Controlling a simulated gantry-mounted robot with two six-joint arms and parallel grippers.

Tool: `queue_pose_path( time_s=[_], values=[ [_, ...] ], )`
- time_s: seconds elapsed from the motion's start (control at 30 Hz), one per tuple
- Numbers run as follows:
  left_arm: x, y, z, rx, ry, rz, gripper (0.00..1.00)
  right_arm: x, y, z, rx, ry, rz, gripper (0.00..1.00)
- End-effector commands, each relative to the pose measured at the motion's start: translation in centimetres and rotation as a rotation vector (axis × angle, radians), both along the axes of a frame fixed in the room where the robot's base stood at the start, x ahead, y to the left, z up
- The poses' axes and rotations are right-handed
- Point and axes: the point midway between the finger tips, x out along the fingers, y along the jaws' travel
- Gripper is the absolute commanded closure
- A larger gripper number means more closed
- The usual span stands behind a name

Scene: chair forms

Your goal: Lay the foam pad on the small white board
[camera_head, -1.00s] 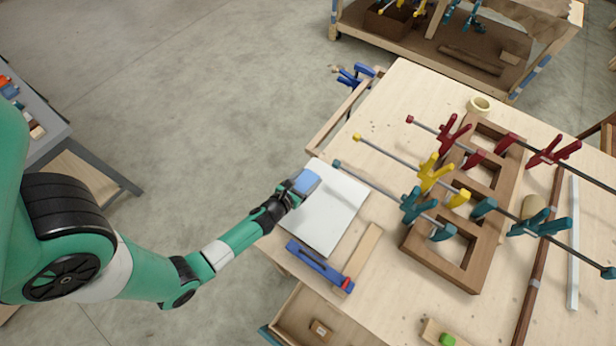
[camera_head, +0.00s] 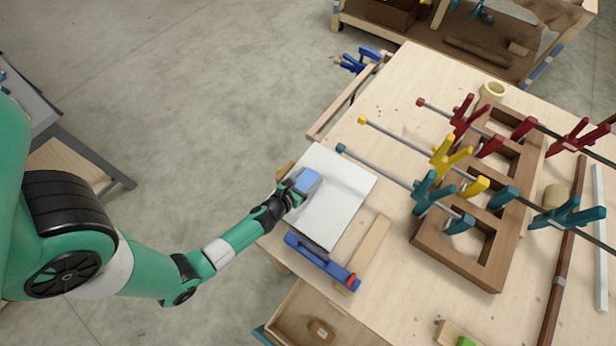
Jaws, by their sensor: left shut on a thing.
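The foam pad (camera_head: 308,180) is a small blue block at the upper left part of the small white board (camera_head: 338,205). My left gripper (camera_head: 296,190) comes in from the left and is shut on the pad, covering its left side. The pad is over the board; I cannot tell whether it touches the surface. The white board lies flat near the left edge of the wooden workbench. My right gripper is not in view.
A blue tool (camera_head: 318,260) and a wooden strip (camera_head: 365,252) lie close to the board's near and right sides. Bar clamps, including a yellow one (camera_head: 450,160), and a brown wooden frame (camera_head: 455,255) fill the bench's middle. An open drawer (camera_head: 300,315) juts out below.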

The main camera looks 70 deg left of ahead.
Motion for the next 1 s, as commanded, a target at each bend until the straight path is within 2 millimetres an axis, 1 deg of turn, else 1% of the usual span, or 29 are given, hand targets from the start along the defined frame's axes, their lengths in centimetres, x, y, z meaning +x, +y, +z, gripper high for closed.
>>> queue_pose_path(
  time_s=[0.67, 0.7, 0.83, 0.87, 1.0],
  values=[
    [0.01, 0.00, -0.45, 0.000, 0.000, 0.000, 0.78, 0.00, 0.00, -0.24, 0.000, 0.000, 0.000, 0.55],
    [0.01, 0.00, -0.45, 0.000, 0.000, 0.000, 0.25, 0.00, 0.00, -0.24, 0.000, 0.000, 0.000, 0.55],
    [0.00, -0.01, -0.44, 0.000, 0.000, 0.000, 0.02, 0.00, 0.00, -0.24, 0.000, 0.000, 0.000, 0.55],
    [0.00, -0.01, -0.44, 0.000, 0.000, 0.000, 0.00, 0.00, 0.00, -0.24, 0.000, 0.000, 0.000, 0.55],
    [0.00, 0.00, -0.44, 0.000, 0.000, 0.000, 0.00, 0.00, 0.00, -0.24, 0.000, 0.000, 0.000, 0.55]
  ],
)
